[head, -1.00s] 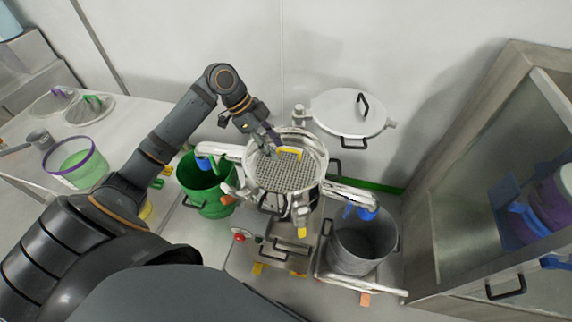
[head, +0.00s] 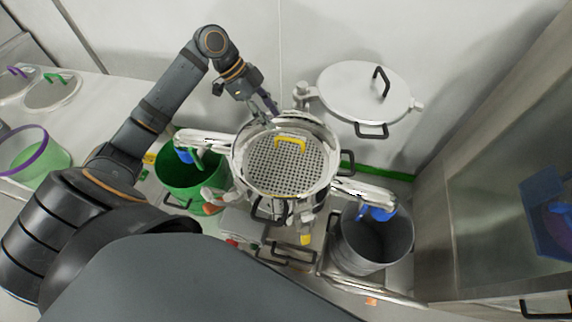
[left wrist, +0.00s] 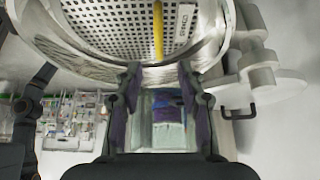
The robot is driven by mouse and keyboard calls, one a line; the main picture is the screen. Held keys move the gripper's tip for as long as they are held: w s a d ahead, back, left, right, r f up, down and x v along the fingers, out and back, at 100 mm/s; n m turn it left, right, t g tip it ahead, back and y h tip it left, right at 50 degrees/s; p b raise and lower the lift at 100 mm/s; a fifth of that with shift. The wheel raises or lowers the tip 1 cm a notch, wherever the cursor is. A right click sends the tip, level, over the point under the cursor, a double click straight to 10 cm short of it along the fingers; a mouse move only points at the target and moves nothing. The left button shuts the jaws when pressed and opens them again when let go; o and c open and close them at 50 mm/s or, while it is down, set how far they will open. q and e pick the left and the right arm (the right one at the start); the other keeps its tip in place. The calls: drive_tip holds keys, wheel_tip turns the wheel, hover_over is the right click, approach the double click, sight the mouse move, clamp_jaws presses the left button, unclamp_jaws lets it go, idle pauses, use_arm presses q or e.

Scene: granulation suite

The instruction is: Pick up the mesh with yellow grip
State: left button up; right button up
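The perforated mesh (head: 283,172) lies flat inside a round shiny steel bowl (head: 330,186). Its yellow grip (head: 291,142) stands up near the far side of the mesh. My left gripper (head: 268,104) is at the bowl's far-left rim, apart from the grip. In the left wrist view, my left gripper (left wrist: 160,88) has its two fingers spread with nothing held between them. The mesh (left wrist: 112,22) and its yellow grip (left wrist: 158,32) show beyond the fingertips, with a white label beside the grip. My right gripper is not in view.
A round lid (head: 352,88) with black handles is swung out behind the bowl. A green bucket (head: 190,190) stands left and a grey bucket (head: 372,245) right, below steel arms. A steel cabinet (head: 450,200) bounds the right side. The wall is close behind.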

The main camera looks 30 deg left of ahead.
sight(288, 138)
use_arm(q)
drive_tip(key=x, duration=0.4)
drive_tip(key=shift+d+f+p, duration=0.2)
drive_tip(key=shift+d+p, duration=0.05)
drive_tip(key=shift+p, duration=0.1)
drive_tip(key=shift+d+f, duration=0.1)
drive_tip(key=shift+f, duration=0.3)
drive_tip(key=shift+d+f, duration=0.15)
drive_tip(key=p+x, duration=0.1)
drive_tip(key=x, duration=0.3)
drive_tip(key=shift+d+f, duration=0.2)
drive_tip(key=shift+f, duration=0.15)
drive_tip(key=shift+a, duration=0.1)
clamp_jaws()
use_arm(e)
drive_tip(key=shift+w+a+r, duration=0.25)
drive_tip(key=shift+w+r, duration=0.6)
